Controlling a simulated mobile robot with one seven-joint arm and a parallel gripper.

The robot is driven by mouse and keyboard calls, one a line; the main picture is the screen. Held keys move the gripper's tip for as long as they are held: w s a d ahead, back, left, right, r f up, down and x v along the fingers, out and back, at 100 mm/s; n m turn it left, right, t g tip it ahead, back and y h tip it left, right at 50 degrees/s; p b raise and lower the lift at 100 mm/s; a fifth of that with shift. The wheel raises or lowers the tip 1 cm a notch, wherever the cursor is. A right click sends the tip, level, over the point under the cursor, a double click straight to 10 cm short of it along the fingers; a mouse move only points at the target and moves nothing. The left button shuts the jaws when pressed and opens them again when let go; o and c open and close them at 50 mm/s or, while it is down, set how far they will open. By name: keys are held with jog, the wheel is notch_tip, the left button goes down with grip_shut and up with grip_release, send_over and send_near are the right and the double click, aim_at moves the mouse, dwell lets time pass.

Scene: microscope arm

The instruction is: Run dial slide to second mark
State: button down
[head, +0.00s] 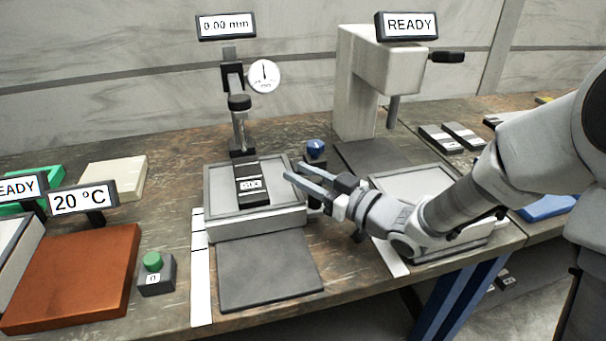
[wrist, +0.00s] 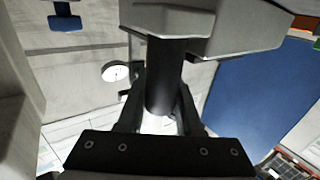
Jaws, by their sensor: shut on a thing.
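The dial slide (head: 257,226) is a grey stage under the dial gauge (head: 263,76). A black block with a white label (head: 250,184) lies on it. A white scale strip (head: 201,270) runs along its left side; its marks are too small to read here. My gripper (head: 308,178) is at the slide's right side. In the wrist view its fingers are shut on a dark round handle (wrist: 163,80), which projects from a grey body (wrist: 235,28). In the head view the handle is mostly hidden by the gripper. The display (head: 226,26) reads 0.00 mm.
A press-like stand (head: 362,80) with a READY display is behind right. A green button box (head: 155,274) and a brown plate (head: 75,275) are at left. A dark flat pad (head: 268,270) lies in front of the slide.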

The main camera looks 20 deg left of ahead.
dwell(0.4)
jog(key=w+a, duration=0.1)
jog(key=w, duration=0.2)
jog(key=w+a, duration=0.1)
jog(key=shift+w+a, duration=0.15)
jog(key=shift+a, duration=0.15)
jog(key=c, duration=0.6)
grip_release()
jog(key=p+v, duration=0.2)
jog(key=v, duration=0.5)
jog(key=shift+d, duration=0.2)
